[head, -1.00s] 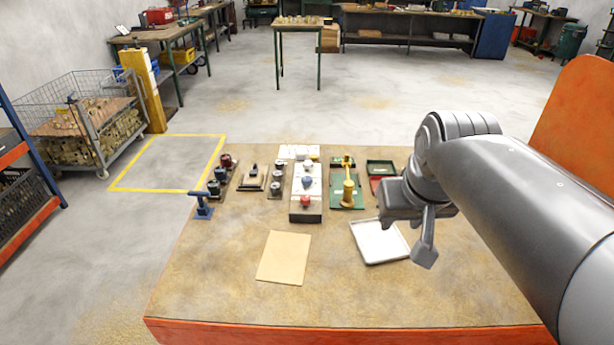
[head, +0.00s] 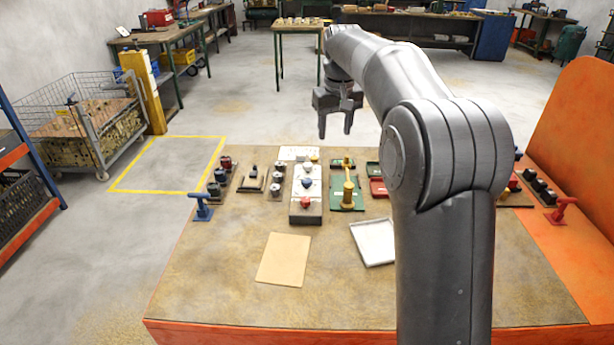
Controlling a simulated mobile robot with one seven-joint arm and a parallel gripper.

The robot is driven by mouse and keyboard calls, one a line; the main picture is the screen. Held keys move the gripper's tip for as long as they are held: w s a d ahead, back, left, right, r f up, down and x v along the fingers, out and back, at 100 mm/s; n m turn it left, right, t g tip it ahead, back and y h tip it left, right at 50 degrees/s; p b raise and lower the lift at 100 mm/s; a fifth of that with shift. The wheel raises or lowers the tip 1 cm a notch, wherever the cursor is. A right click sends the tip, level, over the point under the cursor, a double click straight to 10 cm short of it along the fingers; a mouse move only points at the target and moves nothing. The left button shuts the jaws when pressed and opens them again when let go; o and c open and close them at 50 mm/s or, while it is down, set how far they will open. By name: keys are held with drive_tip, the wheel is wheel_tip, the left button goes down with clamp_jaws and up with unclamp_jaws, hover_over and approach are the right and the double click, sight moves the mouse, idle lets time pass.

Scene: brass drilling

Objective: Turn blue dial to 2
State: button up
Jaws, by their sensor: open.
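The blue dial (head: 307,182) sits in the middle of a white panel (head: 298,203) on the workbench.
A green base with a yellow post and lever (head: 348,190) stands right of the panel. A beige sheet (head: 284,259) and white tray (head: 374,242) lie in front.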

drive_tip(key=w+a+f+n, duration=0.1)
drive_tip(key=w+a+f, duration=0.3)
drive_tip(key=w+f, duration=0.25)
drive_tip(key=g, duration=0.2)
approach(307, 181)
drive_tip(key=shift+n, duration=0.4)
drive_tip(key=f, duration=0.8)
drive_tip(key=shift+a+f, duration=0.2)
drive_tip(key=shift+f, duration=0.05)
drive_tip(key=shift+c, duration=0.4)
drive_tip(key=c, duration=0.9)
